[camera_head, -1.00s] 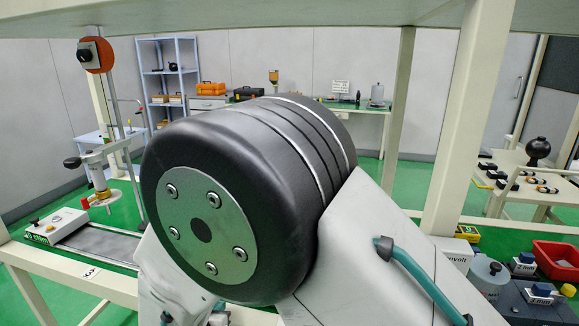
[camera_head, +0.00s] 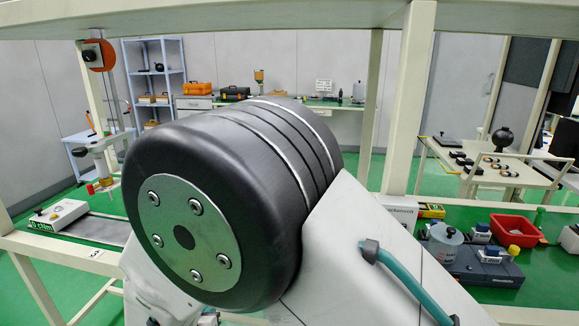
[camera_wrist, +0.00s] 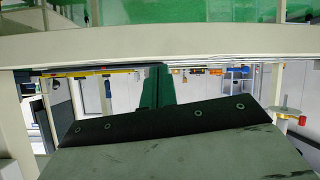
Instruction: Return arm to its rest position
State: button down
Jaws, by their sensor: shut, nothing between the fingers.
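In the head view my own arm fills the middle. A large black cylindrical joint with a bolted end plate and pale grey links with a teal hose stand close to the camera. My gripper is not seen in the head view. In the wrist view my gripper (camera_wrist: 158,88) shows as dark green fingers together above a dark bolted plate, empty. The wrist picture looks upside down, with green floor at its top. A pale beam crosses the wrist view just beyond the fingertips; I cannot tell the gap.
A pale frame post (camera_head: 409,110) stands right of my arm, and a shelf (camera_head: 250,14) spans overhead. A bench with a stand (camera_head: 104,150) is at left. At right are a red bin (camera_head: 515,230) and a cart (camera_head: 470,166). Green floor (camera_head: 400,172) lies between.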

jog(key=s+d+r+n+g+h, duration=0.2)
jog(key=d+r+g, duration=0.15)
jog(key=d, duration=0.45)
jog(key=s+d+r+n+g+h, duration=0.2)
jog(key=d+r, duration=0.3)
jog(key=d, duration=0.4)
jog(key=s+d+r+n+g+h, duration=0.2)
jog(key=d+r+g+h, duration=0.15)
jog(key=d, duration=0.45)
jog(key=s+d+r+m+g+y, duration=0.1)
jog(key=s+d+r+m+y, duration=0.2)
jog(key=s+d+r, duration=0.4)
jog(key=s+d+r+m+y, duration=0.3)
jog(key=s+d+r+y, duration=0.3)
jog(key=d, duration=0.8)
jog(key=s+r, duration=0.2)
jog(key=s, duration=0.1)
jog(key=shift+r+m+g, duration=0.25)
jog(key=shift+m+g, duration=0.05)
jog(key=shift+g, duration=0.1)
